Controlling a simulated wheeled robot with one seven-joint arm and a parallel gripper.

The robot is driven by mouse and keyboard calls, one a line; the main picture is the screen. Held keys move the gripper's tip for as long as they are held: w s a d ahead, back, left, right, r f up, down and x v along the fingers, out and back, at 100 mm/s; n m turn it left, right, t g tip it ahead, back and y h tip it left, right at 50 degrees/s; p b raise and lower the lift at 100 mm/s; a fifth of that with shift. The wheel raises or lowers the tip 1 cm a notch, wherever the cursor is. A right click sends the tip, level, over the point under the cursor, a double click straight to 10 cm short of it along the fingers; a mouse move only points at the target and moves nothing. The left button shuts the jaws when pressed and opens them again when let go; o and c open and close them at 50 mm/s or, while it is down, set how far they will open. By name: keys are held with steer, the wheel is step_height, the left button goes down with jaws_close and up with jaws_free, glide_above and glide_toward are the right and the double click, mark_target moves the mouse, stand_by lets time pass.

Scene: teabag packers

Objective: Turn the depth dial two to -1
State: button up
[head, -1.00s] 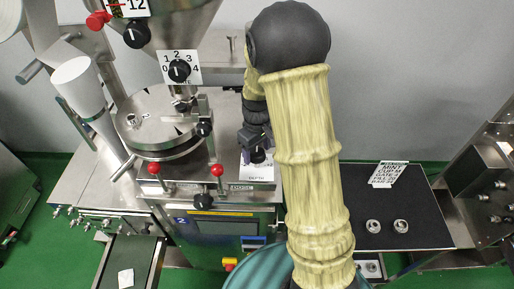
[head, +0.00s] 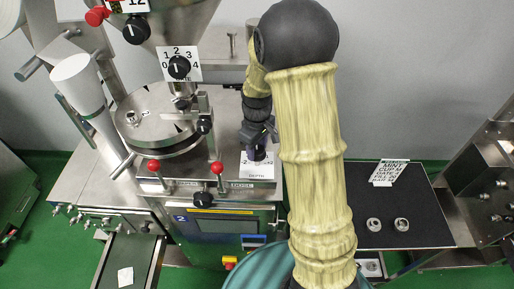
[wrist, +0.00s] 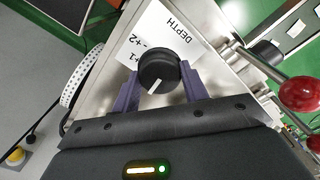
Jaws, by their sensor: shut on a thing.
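The depth dial (wrist: 158,70) is a round black knob with a white pointer line, on a white label plate (wrist: 185,28) marked DEPTH. My gripper (wrist: 158,82) is shut on the dial, with one purple finger at each side. In the wrist view the pointer is toward the lower left, roughly away from the word DEPTH. The marks +1 and +2 show left of the dial; the other numbers are hidden there. In the head view my gripper (head: 255,152) covers the dial, above the label plate (head: 257,170).
Two red-knobbed levers (head: 218,168) stand left of the label plate; a red ball (wrist: 300,94) is close at right in the wrist view. A gate dial (head: 179,67) and steel hopper (head: 180,25) are up left. A black-topped table (head: 425,215) is at right.

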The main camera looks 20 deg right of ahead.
mark_target(258, 150)
steer(key=n, duration=0.6)
stand_by(0.3)
stand_by(0.4)
steer(key=o, duration=1)
steer(key=shift+d, duration=0.1)
steer(key=shift+r, duration=0.1)
step_height(258, 150, up, 17)
steer(key=b, duration=0.3)
steer(key=shift+r, duration=0.15)
